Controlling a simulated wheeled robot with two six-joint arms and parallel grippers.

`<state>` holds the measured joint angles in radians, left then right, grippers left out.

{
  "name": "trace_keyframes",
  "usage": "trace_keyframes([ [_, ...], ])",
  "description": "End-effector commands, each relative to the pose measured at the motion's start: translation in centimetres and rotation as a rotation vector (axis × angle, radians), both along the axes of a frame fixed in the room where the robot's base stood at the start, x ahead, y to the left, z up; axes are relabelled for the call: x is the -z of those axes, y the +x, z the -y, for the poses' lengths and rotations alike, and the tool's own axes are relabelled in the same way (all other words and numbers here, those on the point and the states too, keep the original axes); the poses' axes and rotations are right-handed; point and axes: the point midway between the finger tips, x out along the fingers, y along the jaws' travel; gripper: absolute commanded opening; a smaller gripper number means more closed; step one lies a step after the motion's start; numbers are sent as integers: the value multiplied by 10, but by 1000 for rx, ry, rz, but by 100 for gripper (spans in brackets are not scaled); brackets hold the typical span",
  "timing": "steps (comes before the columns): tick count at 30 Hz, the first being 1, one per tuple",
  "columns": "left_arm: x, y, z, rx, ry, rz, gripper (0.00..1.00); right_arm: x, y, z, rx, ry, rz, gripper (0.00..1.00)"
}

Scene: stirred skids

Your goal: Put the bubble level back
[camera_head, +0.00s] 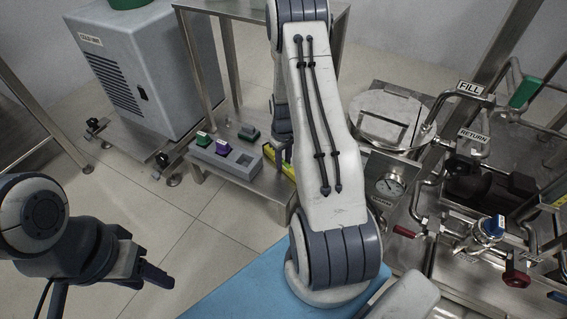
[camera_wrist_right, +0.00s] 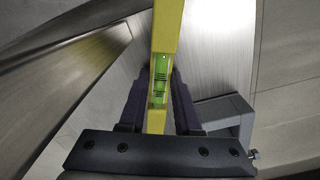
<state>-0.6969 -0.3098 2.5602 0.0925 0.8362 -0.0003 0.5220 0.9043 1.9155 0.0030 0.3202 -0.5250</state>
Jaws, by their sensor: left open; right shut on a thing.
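The bubble level is a long yellow bar (camera_wrist_right: 166,30) with a green vial (camera_wrist_right: 160,72) in the right wrist view. My right gripper (camera_wrist_right: 158,100) is shut on it, one dark finger on each side. In the head view a short part of the yellow level (camera_head: 291,171) shows beside my right arm, over the steel bench's lower shelf (camera_head: 240,194); the arm hides the rest. I cannot tell whether the level touches the shelf. My left gripper (camera_head: 156,266) is open and empty over the floor at lower left.
A grey block (camera_head: 243,164) with green and purple pieces sits on the shelf, left of the level. A grey cabinet (camera_head: 125,70) stands at back left. Pipes, valves and a gauge (camera_head: 389,187) crowd the right. A blue surface (camera_head: 235,285) lies in front.

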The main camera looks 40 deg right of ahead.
Motion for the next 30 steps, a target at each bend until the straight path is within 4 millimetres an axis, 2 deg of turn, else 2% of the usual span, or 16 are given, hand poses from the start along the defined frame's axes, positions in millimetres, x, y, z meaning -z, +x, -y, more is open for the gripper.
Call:
trace_keyframes([
  [6, 0, 0, 0, 0, -1, 1, 50, 3, 0, 0, 0, 0, 0, 0],
  [7, -1, 0, 0, 0, -1, 1, 50, 2, 0, 0, 0, 0, 0, 43],
  [8, -1, 0, 0, 0, -1, 1, 50, 2, 0, 0, 0, 0, 0, 55],
  [9, -1, 0, 0, 0, -1, 1, 50, 2, 0, 0, 0, 0, 0, 62],
  [20, -1, 0, 0, 0, 0, 0, 50, -1, 0, 0, 0, 0, 1, 62],
  [26, -17, 0, 0, 0, 0, 0, 50, -23, 0, 0, 0, -1, 1, 62],
  [30, -35, 0, 0, 0, -1, 1, 50, -48, 0, 0, 0, -1, 2, 62],
])
